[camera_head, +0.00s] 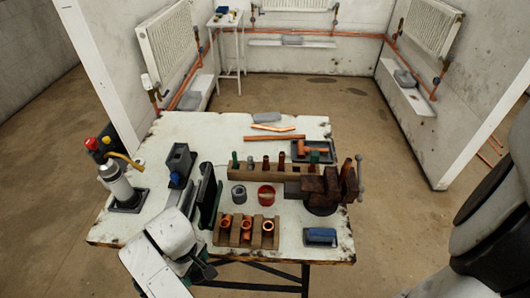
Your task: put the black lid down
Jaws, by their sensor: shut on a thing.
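My gripper (203,201) reaches over the left part of the worktable (145,222) from the lower left of the head view. Its white body shows at the table's front left. It is shut on a flat black thing, which I take to be the black lid (208,190). The lid stands on edge, close to upright, between grey finger parts. Its lower end is partly hidden by my gripper. I cannot tell whether it touches the tabletop.
A wooden block with copper fittings (246,231) lies right of my gripper. Near it are a grey ring (238,194), a red ring (266,195), a blue-topped block (320,236) and a vise (322,191). A gas torch (116,182) stands left. The table's left front is bare.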

